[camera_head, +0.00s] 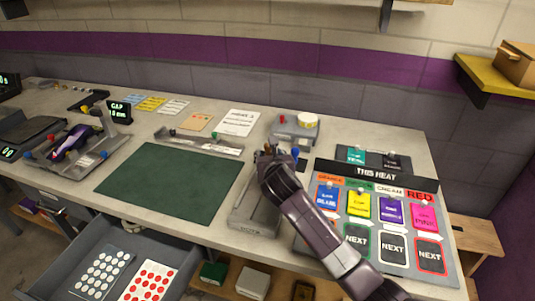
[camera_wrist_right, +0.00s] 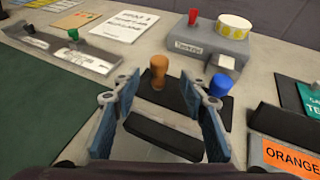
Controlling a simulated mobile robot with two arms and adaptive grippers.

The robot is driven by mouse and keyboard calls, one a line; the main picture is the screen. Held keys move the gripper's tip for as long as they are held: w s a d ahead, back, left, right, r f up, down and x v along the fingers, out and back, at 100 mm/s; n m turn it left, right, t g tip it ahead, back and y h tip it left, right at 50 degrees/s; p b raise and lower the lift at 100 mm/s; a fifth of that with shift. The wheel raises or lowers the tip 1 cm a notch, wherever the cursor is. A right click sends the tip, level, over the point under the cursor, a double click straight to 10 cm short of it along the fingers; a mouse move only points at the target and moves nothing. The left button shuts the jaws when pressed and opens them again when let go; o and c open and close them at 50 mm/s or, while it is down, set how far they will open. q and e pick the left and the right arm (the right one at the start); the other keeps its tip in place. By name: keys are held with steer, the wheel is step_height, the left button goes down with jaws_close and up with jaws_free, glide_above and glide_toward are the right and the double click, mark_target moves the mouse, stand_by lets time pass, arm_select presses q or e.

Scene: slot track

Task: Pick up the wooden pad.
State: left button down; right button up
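A wooden knob-shaped piece (camera_wrist_right: 158,72), which I take to be the wooden pad, stands upright on a dark flat plate (camera_wrist_right: 186,100) in the right wrist view. Its lower end is against the dark plate. My right gripper (camera_wrist_right: 163,88) is open, its two blue-grey fingers spread left and right, with the wooden piece ahead of and between the fingertips, apart from both. In the head view my right gripper (camera_head: 270,157) is over the bench at the top of a grey tray (camera_head: 245,217) and mostly hides the wooden piece. My left gripper is out of view.
A blue knob (camera_wrist_right: 220,85) stands close to the right fingertip. A grey device (camera_wrist_right: 205,45) with a red knob and yellow-white roll is behind. A dark green mat (camera_head: 170,185) lies left; a board of coloured cards (camera_head: 345,215) lies right.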

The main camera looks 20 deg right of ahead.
mark_target(268, 151)
steer(key=shift+x, duration=2.8)
steer(key=shift+a, duration=0.1)
jaws_close()
